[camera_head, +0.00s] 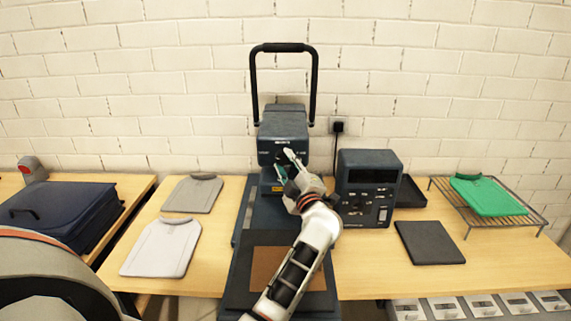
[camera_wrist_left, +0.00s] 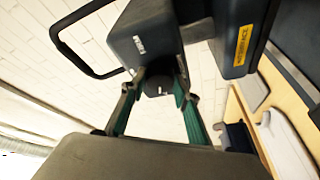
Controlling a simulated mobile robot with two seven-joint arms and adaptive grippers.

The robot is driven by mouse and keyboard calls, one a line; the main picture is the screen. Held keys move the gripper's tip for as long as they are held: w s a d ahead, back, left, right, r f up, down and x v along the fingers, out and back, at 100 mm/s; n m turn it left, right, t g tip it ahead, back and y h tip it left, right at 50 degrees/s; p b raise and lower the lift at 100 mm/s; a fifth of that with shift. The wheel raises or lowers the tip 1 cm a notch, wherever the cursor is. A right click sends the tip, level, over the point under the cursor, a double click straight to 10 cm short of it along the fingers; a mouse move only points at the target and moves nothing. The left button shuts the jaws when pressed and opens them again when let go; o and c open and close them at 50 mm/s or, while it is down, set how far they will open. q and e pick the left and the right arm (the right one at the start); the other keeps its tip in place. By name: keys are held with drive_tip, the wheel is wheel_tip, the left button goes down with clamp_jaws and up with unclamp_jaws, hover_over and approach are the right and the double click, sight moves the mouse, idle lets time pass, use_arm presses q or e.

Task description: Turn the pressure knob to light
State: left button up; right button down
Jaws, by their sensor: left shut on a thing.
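The heat press (camera_head: 283,132) stands against the brick wall, dark blue with a tall black handle loop above it. The pressure knob (camera_wrist_left: 157,88) is a small dark knob on the press head's front face, seen between the fingers in the left wrist view. My left gripper (camera_head: 285,166) reaches up to that face, and its green-lined fingers (camera_wrist_left: 158,80) are closed on the knob's two sides. In the head view the gripper hides most of the knob, and its setting cannot be read. My right gripper is not in view.
A dark control box (camera_head: 368,186) stands right of the press, with a dark flat pad (camera_head: 429,242) before it. A green garment (camera_head: 487,195) lies on a wire rack (camera_head: 524,217). Pale garments (camera_head: 160,248) lie left of the press. A dark blue case (camera_head: 62,211) is farther left.

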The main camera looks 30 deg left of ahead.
use_arm(q)
drive_tip(key=o, duration=1.1)
drive_tip(key=v, duration=0.7)
drive_tip(key=shift+s+d, duration=0.15)
drive_tip(key=shift+f, duration=0.15)
